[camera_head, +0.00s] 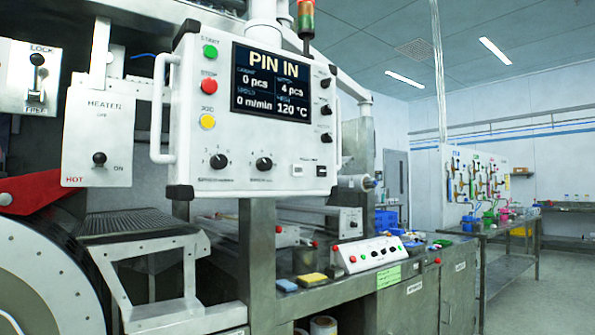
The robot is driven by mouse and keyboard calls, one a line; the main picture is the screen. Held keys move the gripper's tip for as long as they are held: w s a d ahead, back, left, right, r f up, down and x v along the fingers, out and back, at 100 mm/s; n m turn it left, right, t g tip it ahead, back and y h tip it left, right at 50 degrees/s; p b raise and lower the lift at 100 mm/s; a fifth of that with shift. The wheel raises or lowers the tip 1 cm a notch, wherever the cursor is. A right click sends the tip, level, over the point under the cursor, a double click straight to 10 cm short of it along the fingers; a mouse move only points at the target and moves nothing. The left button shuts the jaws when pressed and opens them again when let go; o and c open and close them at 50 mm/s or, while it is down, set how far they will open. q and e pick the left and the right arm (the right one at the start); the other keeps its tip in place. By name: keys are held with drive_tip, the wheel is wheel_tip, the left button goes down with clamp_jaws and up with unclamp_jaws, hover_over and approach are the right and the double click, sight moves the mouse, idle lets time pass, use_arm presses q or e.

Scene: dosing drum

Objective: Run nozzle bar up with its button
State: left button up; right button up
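Neither of my grippers is in the head view. A white control panel (225,140) hangs in the upper middle. It carries a green START button (210,51), a red STOP button (209,85) and a yellow JOG button (207,121). Its screen (271,83) reads PIN IN, 0 pcs, 4 pcs, 0 m/min and 120 °C. Two black knobs and small switches sit below the screen. A sloped white button box (368,253) with red and green buttons stands on the counter; its labels are too small to read. I cannot tell which button or part belongs to the nozzle bar.
At left are a HEATER switch box (97,130), a LOCK lever plate (28,76) and a big round drum (40,280) under a red guard. A grey post (257,260) stands below the panel. Sponges (312,279) lie on the counter. Free floor is at the right.

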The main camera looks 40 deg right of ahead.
clamp_jaws()
idle(1.4)
